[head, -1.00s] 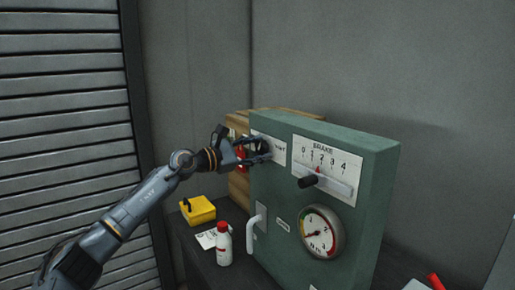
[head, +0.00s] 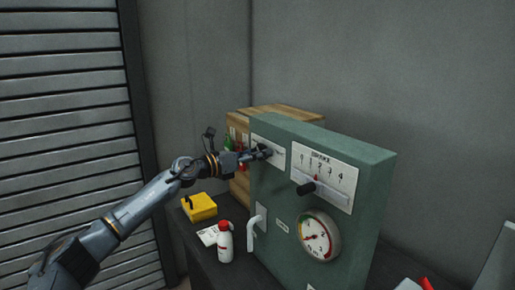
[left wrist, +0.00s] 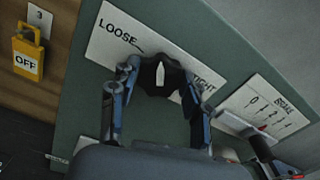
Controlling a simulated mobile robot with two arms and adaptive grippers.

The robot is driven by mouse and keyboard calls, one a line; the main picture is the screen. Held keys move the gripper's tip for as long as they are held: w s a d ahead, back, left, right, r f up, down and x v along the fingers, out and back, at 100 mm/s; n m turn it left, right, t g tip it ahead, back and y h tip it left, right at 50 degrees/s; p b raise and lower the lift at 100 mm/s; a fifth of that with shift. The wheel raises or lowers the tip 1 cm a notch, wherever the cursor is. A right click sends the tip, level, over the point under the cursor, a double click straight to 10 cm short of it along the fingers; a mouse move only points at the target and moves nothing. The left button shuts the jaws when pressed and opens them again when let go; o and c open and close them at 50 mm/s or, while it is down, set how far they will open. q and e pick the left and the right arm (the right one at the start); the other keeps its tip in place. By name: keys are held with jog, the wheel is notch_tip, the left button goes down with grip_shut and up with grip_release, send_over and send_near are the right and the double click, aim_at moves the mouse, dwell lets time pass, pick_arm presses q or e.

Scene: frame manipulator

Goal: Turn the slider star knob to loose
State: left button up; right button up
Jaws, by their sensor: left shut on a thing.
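The black star knob (left wrist: 160,76) sits on a white label plate (left wrist: 122,38) with LOOSE at its left and TIGHT at its right in the left wrist view. The knob's white pointer aims up the picture, between the two words. My left gripper (left wrist: 161,84) is shut on the star knob, one finger on each side. In the head view my left gripper (head: 264,152) is at the upper left of the green panel box (head: 270,190) and hides most of the knob. My right gripper is not in view.
Right of the knob is a BRAKE scale (head: 324,174) with a black lever (head: 306,188); a gauge (head: 319,236) is below. A white handle (head: 252,234) juts out at the box's lower left. A red-capped bottle (head: 225,245) and yellow box (head: 199,207) stand on the dark table.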

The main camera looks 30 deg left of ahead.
pick_arm(q)
jog(key=shift+n+p, duration=2.85)
jog(key=shift+n, duration=1.45)
jog(key=shift+f, duration=0.1)
jog(key=o, duration=1.1)
jog(key=shift+o, duration=0.2)
jog(key=shift+n, duration=0.3)
jog(key=v, duration=1.2)
